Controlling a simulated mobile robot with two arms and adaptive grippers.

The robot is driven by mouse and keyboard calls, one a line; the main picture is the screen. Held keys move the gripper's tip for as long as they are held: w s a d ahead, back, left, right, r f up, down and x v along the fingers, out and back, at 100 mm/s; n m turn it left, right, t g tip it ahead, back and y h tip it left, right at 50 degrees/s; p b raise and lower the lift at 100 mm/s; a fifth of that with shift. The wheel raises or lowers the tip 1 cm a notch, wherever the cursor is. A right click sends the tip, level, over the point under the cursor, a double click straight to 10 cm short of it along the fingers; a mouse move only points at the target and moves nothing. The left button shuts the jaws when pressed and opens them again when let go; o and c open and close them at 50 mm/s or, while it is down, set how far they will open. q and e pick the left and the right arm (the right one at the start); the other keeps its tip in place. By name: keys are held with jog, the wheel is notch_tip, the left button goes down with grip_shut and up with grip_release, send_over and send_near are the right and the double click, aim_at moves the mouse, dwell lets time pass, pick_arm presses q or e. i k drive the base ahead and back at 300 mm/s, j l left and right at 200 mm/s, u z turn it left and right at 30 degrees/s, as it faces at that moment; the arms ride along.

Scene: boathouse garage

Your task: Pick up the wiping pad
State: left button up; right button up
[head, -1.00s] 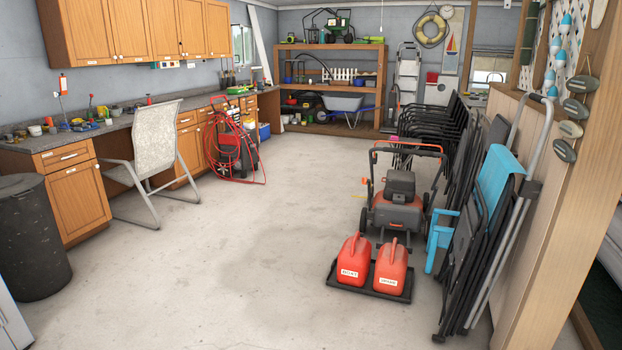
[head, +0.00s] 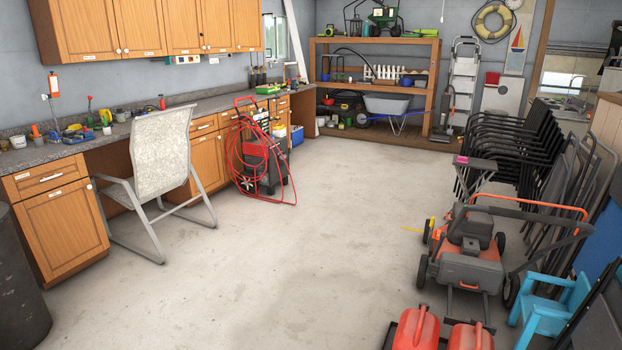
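Neither of my grippers is in the head view. I cannot make out a wiping pad for certain. A small pink item (head: 461,160) lies on a small dark stand (head: 480,166) in front of the stacked black chairs, on the right side; it is too small to tell what it is. Small tools and containers crowd the long counter (head: 178,104) along the left wall, and none of them is clearly a pad.
The concrete floor (head: 290,240) is clear through the middle. A grey chair (head: 160,150) and a red-hosed machine (head: 262,160) stand on the left. A lawn mower (head: 468,262), red fuel cans (head: 415,330), a blue chair (head: 548,305) and stacked black chairs (head: 512,135) line the right.

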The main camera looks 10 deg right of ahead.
aim_at(461, 159)
jog(key=i+j, duration=0.2)
jog(key=i, duration=1.15)
jog(key=i+j+u, duration=0.1)
jog(key=i, duration=1.25)
jog(key=i+l+z, duration=0.2)
jog(key=i+z, duration=0.3)
jog(key=i, duration=0.2)
jog(key=i+j+z, duration=0.1)
jog(key=i+z, duration=0.35)
jog(key=i, duration=0.25)
jog(key=i+j+z, duration=0.3)
jog(key=i+z, duration=0.2)
jog(key=i, duration=0.2)
jog(key=i+z, duration=0.4)
jog(key=i+j+z, duration=0.35)
jog(key=i, duration=0.2)
jog(key=i+z, duration=0.15)
jog(key=z, duration=0.25)
jog(key=i+j+z, duration=0.15)
jog(key=z, duration=0.3)
jog(key=i+j+z, duration=0.15)
jog(key=z, duration=0.25)
